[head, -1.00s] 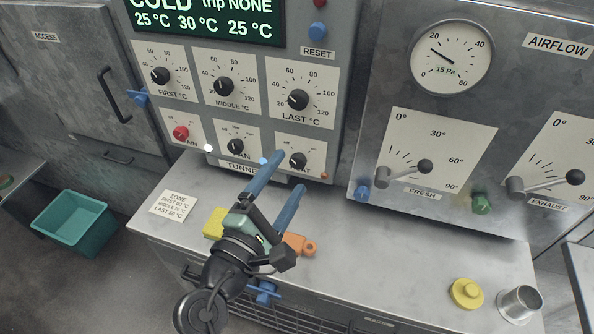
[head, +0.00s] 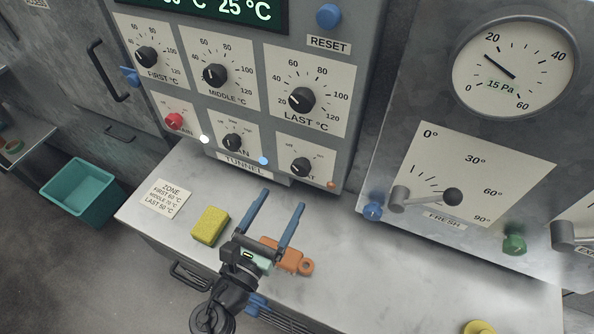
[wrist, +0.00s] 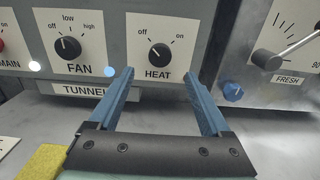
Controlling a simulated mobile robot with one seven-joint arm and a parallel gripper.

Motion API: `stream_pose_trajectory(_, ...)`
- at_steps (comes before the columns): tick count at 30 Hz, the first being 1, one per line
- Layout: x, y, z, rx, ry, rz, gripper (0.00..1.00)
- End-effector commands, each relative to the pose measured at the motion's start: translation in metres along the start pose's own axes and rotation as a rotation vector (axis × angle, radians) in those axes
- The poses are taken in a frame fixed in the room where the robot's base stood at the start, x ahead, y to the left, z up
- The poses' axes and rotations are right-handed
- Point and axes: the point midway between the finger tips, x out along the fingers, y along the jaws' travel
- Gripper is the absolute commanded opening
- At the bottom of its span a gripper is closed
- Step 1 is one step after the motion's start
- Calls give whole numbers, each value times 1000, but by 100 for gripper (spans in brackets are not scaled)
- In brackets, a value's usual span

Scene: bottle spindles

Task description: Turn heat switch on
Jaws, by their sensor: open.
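The heat switch (head: 300,167) is a black knob with a white pointer on a white plate, at the lower right of the grey control panel. In the wrist view the heat switch (wrist: 160,54) sits above and between my fingertips, with its pointer turned up-left toward "off". My gripper (head: 284,198) has blue fingers, open and empty, over the bench below the panel. In the wrist view my gripper (wrist: 158,80) points at the panel, apart from the knob.
The fan knob (head: 232,142) and red main knob (head: 174,121) sit left of it. A yellow sponge (head: 210,226) and an orange tag-like object (head: 290,256) lie on the bench (head: 400,280). The airflow box (head: 450,130) juts out at the right.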

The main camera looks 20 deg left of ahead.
Motion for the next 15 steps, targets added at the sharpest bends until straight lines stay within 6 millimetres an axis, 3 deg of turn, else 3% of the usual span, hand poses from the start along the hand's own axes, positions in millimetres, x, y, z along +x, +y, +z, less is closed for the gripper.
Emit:
stream_pose_trajectory(6, 47, 0, 2, 2, -2, -2, 82)
stream_pose_trajectory(15, 79, -1, 0, 2, 0, -2, 82)
